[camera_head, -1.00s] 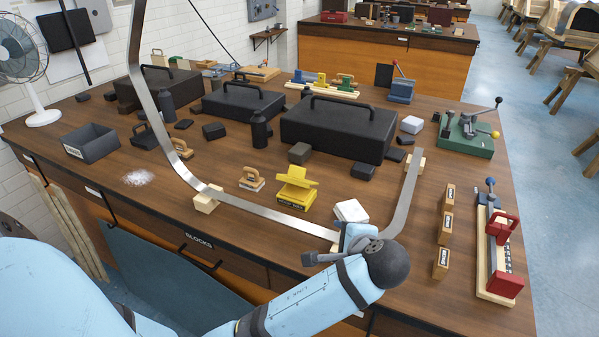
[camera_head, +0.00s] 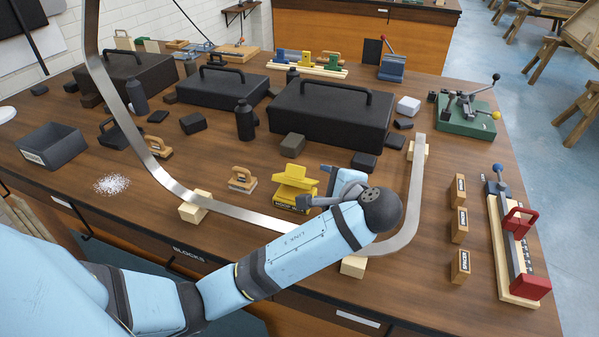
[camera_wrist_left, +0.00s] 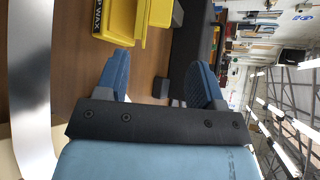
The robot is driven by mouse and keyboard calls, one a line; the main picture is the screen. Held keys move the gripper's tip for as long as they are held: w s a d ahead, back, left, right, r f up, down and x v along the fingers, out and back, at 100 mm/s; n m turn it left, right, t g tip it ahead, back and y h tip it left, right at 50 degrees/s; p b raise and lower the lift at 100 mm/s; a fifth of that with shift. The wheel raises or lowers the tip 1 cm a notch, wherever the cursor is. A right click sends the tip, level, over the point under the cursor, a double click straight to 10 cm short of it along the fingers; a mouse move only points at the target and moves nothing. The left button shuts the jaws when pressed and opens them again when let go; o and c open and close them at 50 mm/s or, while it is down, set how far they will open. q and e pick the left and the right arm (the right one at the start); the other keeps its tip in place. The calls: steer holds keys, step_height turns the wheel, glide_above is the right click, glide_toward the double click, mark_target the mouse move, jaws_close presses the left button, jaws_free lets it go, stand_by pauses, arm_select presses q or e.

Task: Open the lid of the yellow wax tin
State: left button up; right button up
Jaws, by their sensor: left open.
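The yellow wax tin (camera_head: 286,200) stands on the bench near the middle of the head view, a dark label on its front. Its yellow lid (camera_head: 296,175) shows above the body; I cannot tell how far it is raised. In the left wrist view the tin (camera_wrist_left: 114,20) and its lid (camera_wrist_left: 150,22) are at the top, cut off by the edge. My left gripper (camera_head: 326,186) is just right of the tin, open and empty. In the left wrist view its two blue fingers (camera_wrist_left: 161,78) are apart, with the tin beyond them. My right gripper is not in view.
A bent metal strip (camera_head: 250,215) on wooden blocks (camera_head: 195,207) curves around the tin's front, with my left arm above it. A wooden-handled stamp (camera_head: 242,180) stands left of the tin. A black case (camera_head: 330,117) lies behind. Spacer blocks (camera_head: 459,225) stand to the right.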

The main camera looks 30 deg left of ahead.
mark_target(301, 174)
arm_select(q)
steer(key=b+x, duration=0.1)
steer(key=x, duration=0.9)
steer(key=shift+a, duration=0.1)
steer(key=shift+x, duration=0.85)
